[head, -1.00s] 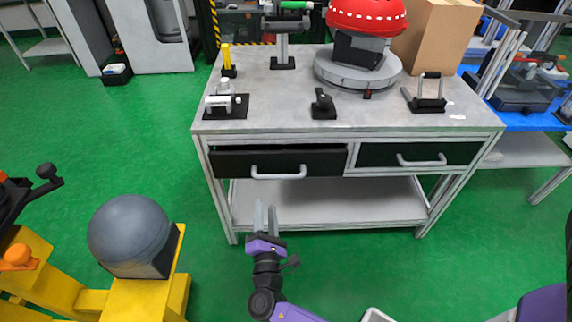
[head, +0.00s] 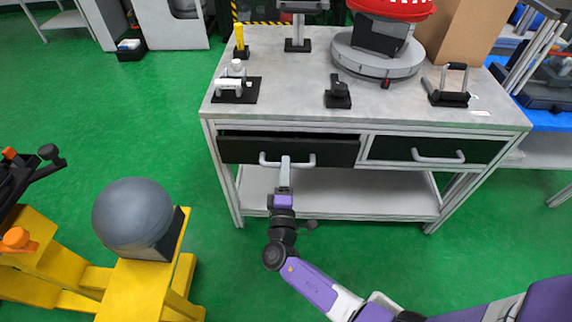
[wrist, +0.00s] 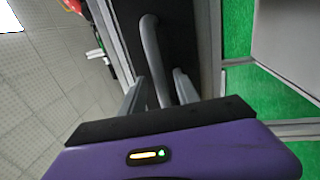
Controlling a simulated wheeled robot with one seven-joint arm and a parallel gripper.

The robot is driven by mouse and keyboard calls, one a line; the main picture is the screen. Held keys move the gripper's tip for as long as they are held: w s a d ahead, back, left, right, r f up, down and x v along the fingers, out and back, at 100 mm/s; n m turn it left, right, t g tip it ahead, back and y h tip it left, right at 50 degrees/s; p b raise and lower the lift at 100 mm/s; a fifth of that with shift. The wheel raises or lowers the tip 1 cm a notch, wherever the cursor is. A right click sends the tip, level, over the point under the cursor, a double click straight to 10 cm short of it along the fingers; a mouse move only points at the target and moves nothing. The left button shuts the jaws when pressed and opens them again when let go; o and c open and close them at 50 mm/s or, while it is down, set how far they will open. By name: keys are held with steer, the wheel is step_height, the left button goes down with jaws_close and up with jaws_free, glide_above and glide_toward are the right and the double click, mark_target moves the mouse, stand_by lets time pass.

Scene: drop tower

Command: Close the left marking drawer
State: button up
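The left drawer (head: 238,150) has a black front and a grey bar handle (head: 268,161). Its front stands a little out from the workbench frame, with a dark gap along its top edge. My gripper (head: 285,162) is at the middle of this handle. In the wrist view the handle (wrist: 152,50) runs between the two grey fingers of my gripper (wrist: 158,82), one on each side. The fingers are apart; whether they touch the bar cannot be told. The right drawer (head: 385,149) looks flush with the frame.
The grey workbench top (head: 300,105) bears a white clamp fixture (head: 232,86), a black knob (head: 338,92), a round turntable (head: 375,62) and a black handle block (head: 448,97). A yellow stand (head: 140,290) with a grey dome (head: 133,215) is at the left. Green floor lies between.

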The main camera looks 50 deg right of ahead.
steer(key=shift+x, duration=0.75)
jaws_close()
stand_by(0.9)
